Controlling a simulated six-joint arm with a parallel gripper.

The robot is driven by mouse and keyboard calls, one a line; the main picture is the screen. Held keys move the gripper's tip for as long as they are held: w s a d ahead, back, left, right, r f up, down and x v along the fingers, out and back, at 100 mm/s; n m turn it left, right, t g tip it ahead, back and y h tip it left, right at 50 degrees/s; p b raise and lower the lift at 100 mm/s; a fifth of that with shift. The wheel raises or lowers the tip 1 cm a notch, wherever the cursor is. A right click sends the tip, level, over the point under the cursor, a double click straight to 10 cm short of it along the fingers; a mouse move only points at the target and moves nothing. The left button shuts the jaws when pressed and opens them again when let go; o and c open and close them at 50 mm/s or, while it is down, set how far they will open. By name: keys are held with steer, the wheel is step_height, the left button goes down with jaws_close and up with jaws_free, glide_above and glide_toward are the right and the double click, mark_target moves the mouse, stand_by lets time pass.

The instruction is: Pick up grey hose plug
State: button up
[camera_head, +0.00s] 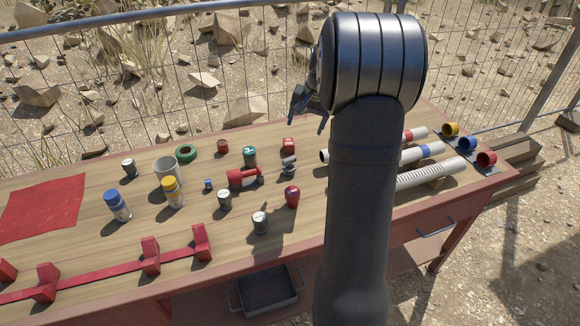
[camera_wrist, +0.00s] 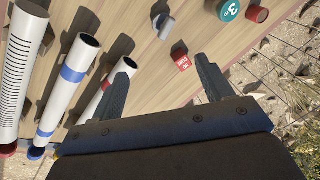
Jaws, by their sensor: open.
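A small stepped grey piece that looks like the grey hose plug (camera_head: 289,168) stands on the table, just in front of a small red block (camera_head: 288,145). What looks like the same plug shows at the top of the wrist view (camera_wrist: 166,27), beyond my fingers. My gripper (camera_head: 308,107) is above the far side of the table, partly hidden by my arm. In the wrist view my gripper (camera_wrist: 166,62) is open, its two fingers wide apart with nothing held. The red block (camera_wrist: 182,62) shows between the fingertips, apart from them.
A wire fence (camera_head: 180,80) runs behind.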

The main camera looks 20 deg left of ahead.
steer(key=a+f+n+h, duration=0.1)
steer(key=a+f+n, duration=0.15)
steer(key=n, duration=0.65)
glide_toward(290, 158)
steer(key=f, duration=0.7)
steer(key=shift+w+a, duration=0.3)
steer(key=shift+a, duration=0.05)
steer(key=f, duration=0.2)
steer(key=a+f, duration=0.1)
steer(key=f, duration=0.2)
steer(key=shift+a, duration=0.1)
steer(key=c, duration=1.1)
steer(key=shift+r, duration=0.1)
